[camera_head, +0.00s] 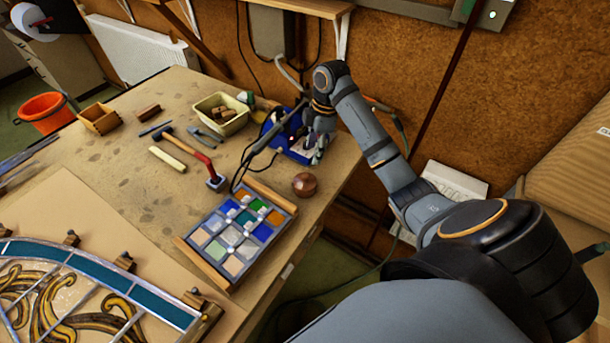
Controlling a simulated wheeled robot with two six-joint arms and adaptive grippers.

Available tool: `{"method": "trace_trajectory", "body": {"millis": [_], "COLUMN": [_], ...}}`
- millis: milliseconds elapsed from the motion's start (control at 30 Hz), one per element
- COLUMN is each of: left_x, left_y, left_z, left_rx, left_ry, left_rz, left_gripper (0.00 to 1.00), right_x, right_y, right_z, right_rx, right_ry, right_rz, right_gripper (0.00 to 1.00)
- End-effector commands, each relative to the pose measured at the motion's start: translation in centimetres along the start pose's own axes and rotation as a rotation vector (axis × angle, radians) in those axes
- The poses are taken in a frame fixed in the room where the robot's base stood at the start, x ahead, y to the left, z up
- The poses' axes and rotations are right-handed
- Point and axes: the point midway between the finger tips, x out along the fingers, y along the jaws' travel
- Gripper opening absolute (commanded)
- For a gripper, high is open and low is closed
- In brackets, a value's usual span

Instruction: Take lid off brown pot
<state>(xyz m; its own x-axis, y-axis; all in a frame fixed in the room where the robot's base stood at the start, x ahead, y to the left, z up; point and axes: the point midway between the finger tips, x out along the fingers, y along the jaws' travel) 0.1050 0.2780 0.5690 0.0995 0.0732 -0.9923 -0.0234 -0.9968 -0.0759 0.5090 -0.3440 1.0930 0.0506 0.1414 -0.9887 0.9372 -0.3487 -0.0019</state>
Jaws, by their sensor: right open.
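A small round brown pot (305,185) stands on the workbench near its right edge, just right of the tray of coloured glass squares. It is too small in the picture to tell a lid from the body. My right gripper (316,152) is above the blue soldering station at the back right of the bench, behind the pot and apart from it. Its fingers point down and are open; I see nothing held in them. My left gripper is out of view.
The glass sample tray (238,238) lies left of the pot. The blue station (294,150) and its black cable sit behind. A hammer (193,156), a cream basket (221,113) and a leaded panel (95,285) are further left. The bench edge is close on the right.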

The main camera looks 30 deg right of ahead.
Motion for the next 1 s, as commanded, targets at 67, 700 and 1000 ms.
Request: {"method": "trace_trajectory", "body": {"millis": [67, 700, 1000], "left_x": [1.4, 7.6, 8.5], "left_y": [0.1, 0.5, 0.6], "left_z": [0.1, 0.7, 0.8], "left_rx": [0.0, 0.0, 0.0], "left_ry": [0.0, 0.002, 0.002], "left_rz": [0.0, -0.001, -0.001], "left_gripper": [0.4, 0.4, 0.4], "right_x": [1.6, 9.3, 10.3], "right_y": [0.0, 0.1, 0.1], "right_z": [0.0, -1.0, -1.0], "right_rx": [0.001, 0.001, 0.002], "right_ry": [0.001, 0.002, 0.0], "right_rz": [0.0, 0.001, 0.002], "right_gripper": [0.51, 0.51, 0.51]}}
